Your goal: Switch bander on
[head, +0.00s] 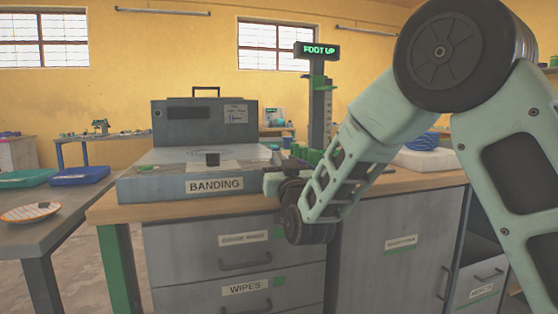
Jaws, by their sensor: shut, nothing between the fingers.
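The bander (150,187) is a grey machine labelled BANDING on the wooden-topped bench, with a raised back panel (170,135). My gripper (273,182) is at the bander's front right corner, just right of the BANDING label. It is shut and empty. Its fingertips are hard to make out, and I cannot tell whether it touches the bander. My wrist and arm hide the area to its right. No power switch is clearly visible.
A post (319,110) with a lit green FOOT UP sign (318,50) stands right of the bander. Drawers (205,240) are below. A left table (70,207) holds a plate (30,212) and a blue tray (80,176).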

